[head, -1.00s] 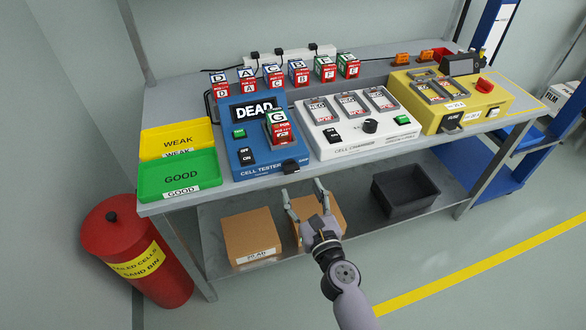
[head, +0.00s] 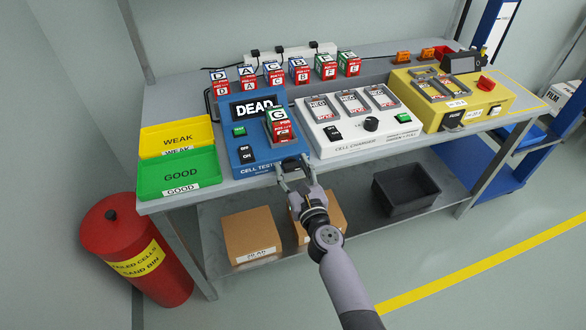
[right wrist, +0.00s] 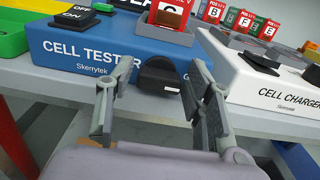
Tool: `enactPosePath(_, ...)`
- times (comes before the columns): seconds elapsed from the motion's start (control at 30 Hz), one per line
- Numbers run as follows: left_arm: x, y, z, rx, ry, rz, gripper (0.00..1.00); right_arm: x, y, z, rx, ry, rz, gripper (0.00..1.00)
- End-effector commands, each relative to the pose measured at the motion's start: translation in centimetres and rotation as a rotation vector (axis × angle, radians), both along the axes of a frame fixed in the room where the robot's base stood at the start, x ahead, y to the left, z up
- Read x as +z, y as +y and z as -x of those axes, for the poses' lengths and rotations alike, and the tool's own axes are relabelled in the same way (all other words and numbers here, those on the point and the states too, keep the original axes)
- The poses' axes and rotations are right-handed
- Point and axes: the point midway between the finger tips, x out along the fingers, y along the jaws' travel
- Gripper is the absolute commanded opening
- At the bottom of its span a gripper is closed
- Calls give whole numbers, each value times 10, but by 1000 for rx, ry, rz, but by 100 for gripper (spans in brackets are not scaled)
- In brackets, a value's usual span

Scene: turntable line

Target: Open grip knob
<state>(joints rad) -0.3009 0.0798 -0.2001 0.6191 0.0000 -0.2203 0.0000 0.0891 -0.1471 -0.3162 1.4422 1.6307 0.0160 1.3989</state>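The black grip knob (right wrist: 158,76) sticks out of the front edge of the blue cell tester (right wrist: 85,45). The tester also shows in the head view (head: 240,152), with DEAD on its display and a cell marked G (head: 280,127) in its slot. My right gripper (head: 293,170) is open and empty at the tester's front edge. In the right wrist view its fingers (right wrist: 160,82) stand one on each side of the knob, with gaps between. My left gripper is not in view.
The white cell charger (head: 352,143) stands right of the tester, and the yellow unit (head: 430,118) beyond it. Green GOOD (head: 160,180) and yellow WEAK (head: 150,140) trays are at left. Cardboard boxes and a dark bin (head: 400,208) sit on the lower shelf.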

Motion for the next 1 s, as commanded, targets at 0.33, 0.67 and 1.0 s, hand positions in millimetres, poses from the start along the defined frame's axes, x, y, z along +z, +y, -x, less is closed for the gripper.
enactPosePath(0.33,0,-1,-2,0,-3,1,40,0,0,0,0,0,0,22)
enactPosePath(0.67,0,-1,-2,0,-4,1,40,0,0,0,0,-10,29,8)
enactPosePath(1.0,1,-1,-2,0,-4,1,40,-1,2,1,1,-139,429,8)
